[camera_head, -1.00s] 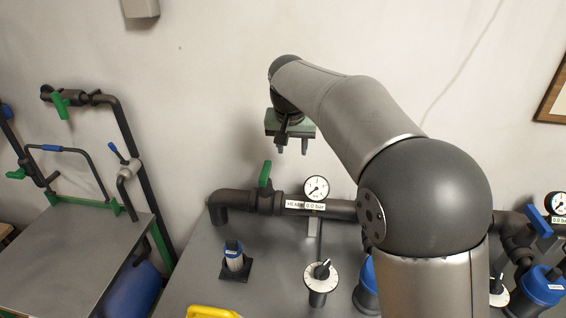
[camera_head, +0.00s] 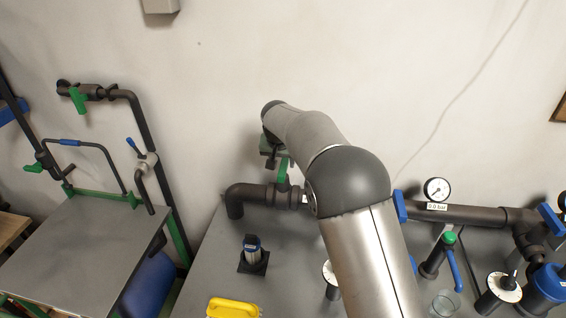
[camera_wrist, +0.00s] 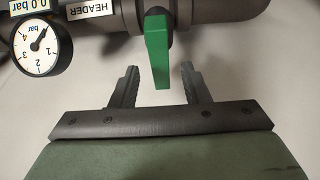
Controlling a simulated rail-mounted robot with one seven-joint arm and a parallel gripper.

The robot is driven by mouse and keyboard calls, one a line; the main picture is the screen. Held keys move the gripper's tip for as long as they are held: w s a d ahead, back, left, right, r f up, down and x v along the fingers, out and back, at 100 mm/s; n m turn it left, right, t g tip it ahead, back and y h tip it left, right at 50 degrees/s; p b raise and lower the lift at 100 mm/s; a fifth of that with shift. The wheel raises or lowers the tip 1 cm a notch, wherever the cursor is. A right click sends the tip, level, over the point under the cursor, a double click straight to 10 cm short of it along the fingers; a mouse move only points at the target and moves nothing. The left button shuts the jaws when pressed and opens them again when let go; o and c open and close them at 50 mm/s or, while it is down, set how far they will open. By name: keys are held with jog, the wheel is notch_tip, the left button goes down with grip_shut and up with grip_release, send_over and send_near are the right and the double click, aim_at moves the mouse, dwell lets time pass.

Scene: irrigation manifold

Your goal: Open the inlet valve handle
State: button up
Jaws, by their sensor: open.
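A green lever handle (camera_head: 283,173) stands up from the dark pipe valve at the left end of the bench. It also shows in the wrist view (camera_wrist: 158,48), hanging down from the pipe in that picture. I cannot read a label naming it as the inlet. My gripper (camera_wrist: 159,72) is open, with one finger on each side of the handle's free end and visible gaps on both sides. In the head view my gripper (camera_head: 272,160) is beside the handle, partly hidden by my arm.
A gauge (camera_wrist: 38,46) and a HEADER label (camera_wrist: 91,9) are near the handle. A blue-topped device (camera_head: 252,250) and a yellow object (camera_head: 232,307) are on the bench. The left table (camera_head: 80,245) has pipework with other green handles (camera_head: 78,99). My arm hides the bench middle.

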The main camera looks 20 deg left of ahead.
jog(key=shift+x, duration=1.4)
grip_shut()
